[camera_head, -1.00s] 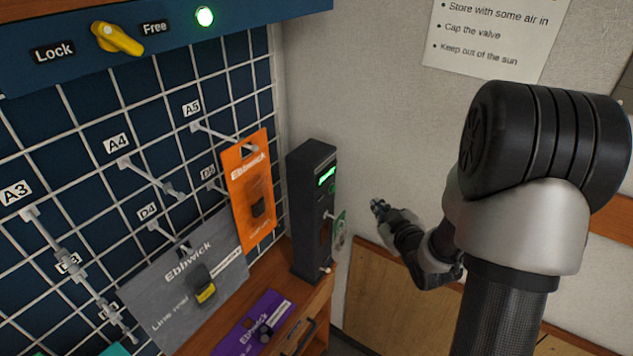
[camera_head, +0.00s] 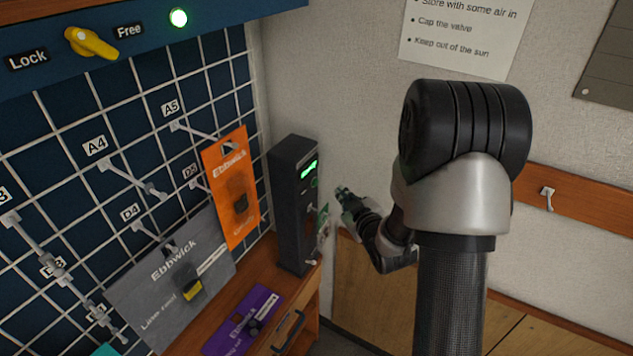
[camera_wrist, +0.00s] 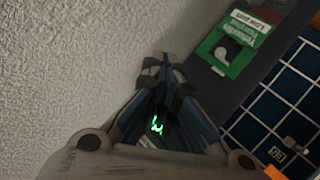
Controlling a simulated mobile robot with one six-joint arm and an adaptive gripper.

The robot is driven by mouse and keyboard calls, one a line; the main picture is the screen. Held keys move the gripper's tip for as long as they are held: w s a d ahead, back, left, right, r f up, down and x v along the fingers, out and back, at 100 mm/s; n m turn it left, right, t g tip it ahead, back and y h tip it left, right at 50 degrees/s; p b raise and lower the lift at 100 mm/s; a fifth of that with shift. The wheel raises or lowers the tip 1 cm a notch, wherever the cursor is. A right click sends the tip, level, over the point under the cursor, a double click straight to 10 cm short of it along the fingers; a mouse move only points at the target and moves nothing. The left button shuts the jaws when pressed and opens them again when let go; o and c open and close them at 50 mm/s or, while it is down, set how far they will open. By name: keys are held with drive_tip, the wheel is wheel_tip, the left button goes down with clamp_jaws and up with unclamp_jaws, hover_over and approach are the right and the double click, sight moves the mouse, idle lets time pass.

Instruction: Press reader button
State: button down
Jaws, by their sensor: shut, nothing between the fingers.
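The reader is a tall dark box (camera_head: 290,215) standing upright on the wooden ledge by the wall. Its green lit display (camera_head: 309,169) is near the top, with a small greenish button (camera_head: 314,183) just below. My gripper (camera_head: 340,191) is shut and empty, just right of the reader's front at about button height, with a small gap in the picture. In the wrist view my closed fingers (camera_wrist: 164,68) point along the dark reader body (camera_wrist: 205,85). Green glowing characters (camera_wrist: 157,125) show between the finger links. The button cannot be made out there.
A green card pack (camera_head: 323,224) hangs on the reader's front, below my gripper; it also shows in the wrist view (camera_wrist: 236,44). Left are a wire grid with hooks, an orange pack (camera_head: 231,190) and a grey pack (camera_head: 170,275). A purple pack (camera_head: 242,322) lies on the ledge.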

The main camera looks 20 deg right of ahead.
sight(315, 183)
drive_tip(key=shift+w+a+b, duration=0.2)
drive_tip(key=shift+w+a, duration=0.45)
drive_tip(key=shift+w, duration=0.2)
drive_tip(key=shift+w+a+b, duration=0.2)
drive_tip(key=shift+w+a, duration=0.4)
drive_tip(key=shift+w, duration=0.2)
drive_tip(key=shift+w+a+b, duration=0.3)
drive_tip(key=shift+b, duration=0.1)
drive_tip(key=shift+w+a+b, duration=0.3)
drive_tip(key=shift+w, duration=0.1)
idle(0.9)
idle(0.3)
drive_tip(key=shift+s+d+b, duration=0.3)
drive_tip(key=shift+s+d, duration=0.25)
drive_tip(key=shift+s, duration=0.2)
